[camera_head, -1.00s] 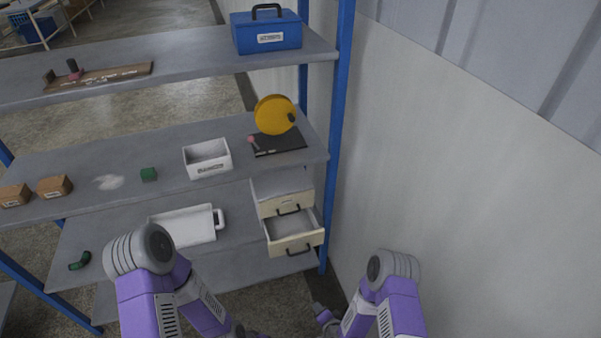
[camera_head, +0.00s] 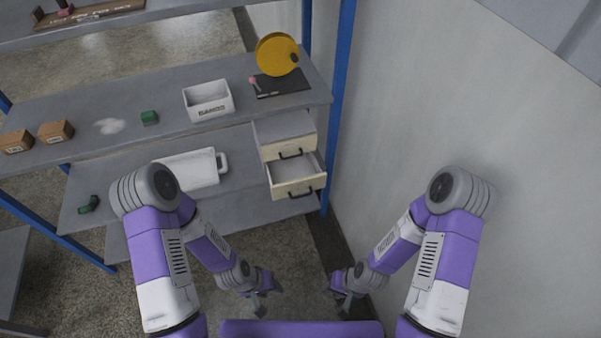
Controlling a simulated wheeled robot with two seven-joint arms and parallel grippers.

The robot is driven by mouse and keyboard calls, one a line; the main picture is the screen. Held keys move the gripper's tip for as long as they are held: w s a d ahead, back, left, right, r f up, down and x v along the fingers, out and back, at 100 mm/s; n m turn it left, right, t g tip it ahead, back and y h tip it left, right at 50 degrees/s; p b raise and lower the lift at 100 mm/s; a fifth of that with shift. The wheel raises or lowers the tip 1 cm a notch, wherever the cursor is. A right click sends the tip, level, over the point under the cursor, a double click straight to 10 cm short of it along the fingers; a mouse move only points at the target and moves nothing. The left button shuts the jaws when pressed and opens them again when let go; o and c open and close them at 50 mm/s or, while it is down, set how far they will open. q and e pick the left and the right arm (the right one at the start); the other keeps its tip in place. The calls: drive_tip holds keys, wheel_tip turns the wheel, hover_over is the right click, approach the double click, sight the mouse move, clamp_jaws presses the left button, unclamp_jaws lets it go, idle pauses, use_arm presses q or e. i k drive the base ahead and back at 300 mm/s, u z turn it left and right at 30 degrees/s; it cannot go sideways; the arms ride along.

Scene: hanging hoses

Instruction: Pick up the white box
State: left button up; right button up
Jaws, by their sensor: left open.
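An open-topped white box (camera_head: 208,106) with a dark-lettered label on its front stands upright on the middle shelf (camera_head: 240,120) of the blue-posted rack. It looks empty. My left gripper (camera_head: 262,298) is open and empty, low in front of the rack and well apart from the box. My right gripper (camera_head: 342,300) hangs low to the right of it, also apart from the rack. Its fingers are too small to tell whether they are open or shut.
A yellow disc (camera_head: 277,54) on a black base stands right of the box. A green block (camera_head: 149,117) and brown boxes (camera_head: 56,131) are to its left. Below are a white handled container (camera_head: 196,168) and a drawer unit (camera_head: 287,145) with its lower drawer pulled out. A wall (camera_head: 430,110) bounds the right.

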sight(207, 94)
drive_tip(key=u, duration=0.7)
drive_tip(key=i, duration=0.35)
